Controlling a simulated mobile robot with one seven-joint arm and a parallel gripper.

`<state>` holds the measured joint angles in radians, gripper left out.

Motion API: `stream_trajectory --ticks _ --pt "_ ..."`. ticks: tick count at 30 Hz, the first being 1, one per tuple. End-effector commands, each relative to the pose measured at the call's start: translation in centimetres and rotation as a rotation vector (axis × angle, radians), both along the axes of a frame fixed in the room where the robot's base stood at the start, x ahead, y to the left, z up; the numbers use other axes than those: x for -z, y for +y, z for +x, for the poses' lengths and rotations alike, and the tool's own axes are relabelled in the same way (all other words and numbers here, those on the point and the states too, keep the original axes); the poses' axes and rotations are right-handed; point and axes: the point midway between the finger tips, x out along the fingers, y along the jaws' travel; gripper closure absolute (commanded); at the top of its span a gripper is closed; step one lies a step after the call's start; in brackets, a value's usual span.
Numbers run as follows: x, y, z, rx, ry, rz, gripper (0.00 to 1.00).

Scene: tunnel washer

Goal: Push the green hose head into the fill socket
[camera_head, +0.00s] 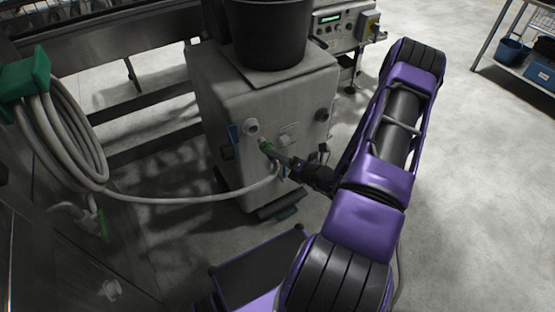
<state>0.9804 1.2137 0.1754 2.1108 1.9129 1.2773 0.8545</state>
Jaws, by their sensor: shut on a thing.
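The green hose head (267,147) is in my gripper (295,164), in front of the pale machine cabinet (225,92). Its green end points up and left toward the cabinet face. The fill socket appears to be the white round fitting (251,127) on that face, just above and left of the green end. The green end looks apart from this fitting, but I cannot judge the depth. My gripper is shut on the hose head; its fingers are small and dark here. The pale hose (185,200) runs from the left to the hose head.
A coiled hose hangs on a green holder (26,76) at the left. A black bucket (268,35) stands on the cabinet. Dark knobs (322,115) stick out at its right edge. A control box (340,22) is behind. Floor at right is clear, up to a shelf (520,70).

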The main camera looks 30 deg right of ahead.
Motion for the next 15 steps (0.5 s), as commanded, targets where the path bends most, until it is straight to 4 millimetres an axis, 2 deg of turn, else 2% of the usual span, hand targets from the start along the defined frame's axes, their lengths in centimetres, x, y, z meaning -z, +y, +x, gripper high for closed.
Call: stream_trajectory --ticks 15 --pt "0.0 0.1 2.6 -0.001 -0.001 -0.001 1.00"
